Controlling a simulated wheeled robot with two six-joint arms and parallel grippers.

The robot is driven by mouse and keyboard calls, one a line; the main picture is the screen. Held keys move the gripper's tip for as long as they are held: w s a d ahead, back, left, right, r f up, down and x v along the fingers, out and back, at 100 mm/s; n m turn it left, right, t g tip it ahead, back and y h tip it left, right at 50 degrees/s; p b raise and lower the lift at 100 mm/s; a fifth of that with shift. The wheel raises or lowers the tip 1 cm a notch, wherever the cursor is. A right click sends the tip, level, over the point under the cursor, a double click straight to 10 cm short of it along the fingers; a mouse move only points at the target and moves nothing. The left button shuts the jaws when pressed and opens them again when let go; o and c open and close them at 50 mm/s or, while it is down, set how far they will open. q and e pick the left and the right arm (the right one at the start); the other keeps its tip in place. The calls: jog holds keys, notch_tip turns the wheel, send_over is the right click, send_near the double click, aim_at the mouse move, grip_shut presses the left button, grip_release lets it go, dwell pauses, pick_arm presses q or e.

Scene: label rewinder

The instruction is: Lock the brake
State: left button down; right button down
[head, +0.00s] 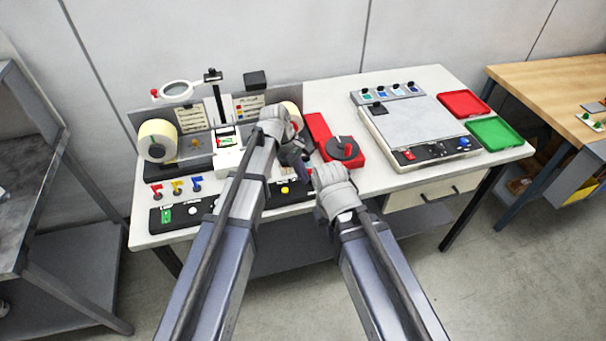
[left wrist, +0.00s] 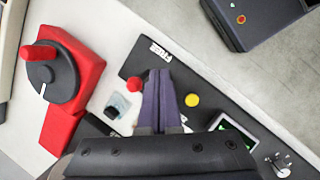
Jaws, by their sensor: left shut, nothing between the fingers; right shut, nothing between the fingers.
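A black control strip (head: 300,196) lies along the front of the bench. In the left wrist view the strip (left wrist: 216,104) carries a white label reading FREE (left wrist: 160,50), a red ball-shaped knob (left wrist: 134,84) and a yellow button (left wrist: 191,100). I cannot tell for sure which part is the brake. My left gripper (head: 304,176) is shut and empty; its fingertips (left wrist: 158,75) show over the strip, between the red knob and yellow button. I cannot tell whether it touches anything. My right gripper (head: 313,172) is shut and empty, close to the left one. My arms hide part of the strip.
A red unit with a black dial and red handle (head: 346,148) stands right of my grippers. A label roll (head: 157,139) is on the left. A grey-topped device (head: 415,125), red tray (head: 464,104) and green tray (head: 495,133) occupy the right side.

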pick_arm(q)
jog(key=shift+s+r, duration=0.1)
jog(key=shift+s+a+r, duration=0.15)
jog(key=shift+s+a, duration=0.05)
jog(key=shift+a, duration=0.05)
jog(key=shift+s+a+r+p, duration=0.35)
jog(key=shift+s+a+p, duration=0.15)
jog(key=shift+s, duration=0.1)
jog(key=shift+s+a+r+p, duration=0.35)
jog(key=shift+s+a, duration=0.1)
jog(key=shift+s, duration=0.1)
jog(key=w+a+r+p, duration=0.3)
jog(key=a+r+p, duration=0.1)
jog(key=r+p, duration=0.4)
jog(key=shift+a, duration=0.15)
jog(key=shift+r, duration=0.1)
jog(key=s+d+f+m+y+b, duration=0.1)
jog(key=s+f+m+y+b, duration=0.1)
jog(key=s+f+m+b, duration=0.2)
jog(key=s+d+f+m+y+b, duration=0.1)
jog(key=s+f+m+y+b, duration=0.2)
jog(key=s+m, duration=0.8)
jog(key=s+f+b, duration=0.1)
jog(key=s+f, duration=0.1)
jog(key=s, duration=0.2)
jog(key=shift+s+d+f, duration=0.3)
jog(key=shift+s+d, duration=0.1)
